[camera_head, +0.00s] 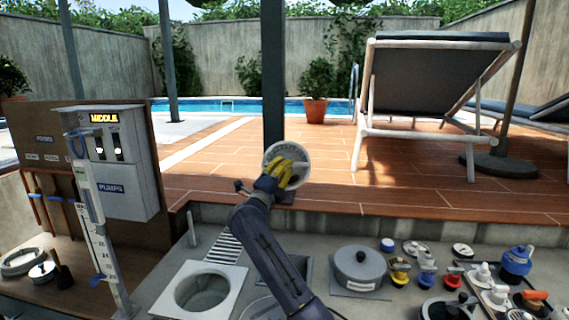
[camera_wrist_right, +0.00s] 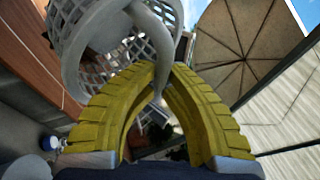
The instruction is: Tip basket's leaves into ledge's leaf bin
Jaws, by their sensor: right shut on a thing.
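My right gripper (camera_head: 285,176) has yellow fingers and is above the tiled ledge's edge in the head view. It is shut on the handle of a pale grey basket (camera_head: 302,155). The basket's round end faces the head camera, so it looks tipped on its side. In the right wrist view, the latticed basket (camera_wrist_right: 108,62) hangs at upper left, with its handle running to the closed fingertips (camera_wrist_right: 165,75). I cannot make out leaves in it. A dark object (camera_head: 285,197) shows low behind my gripper on the ledge; I cannot tell whether it is the leaf bin. My left gripper is out of view.
A square white frame with a round opening (camera_head: 239,280) lies left of my right arm. A grey lidded pot (camera_head: 360,252) and several coloured valves (camera_head: 400,279) stand to the right. A pump panel (camera_head: 128,190) stands at left. The tiled deck (camera_head: 330,160) is clear right of the basket.

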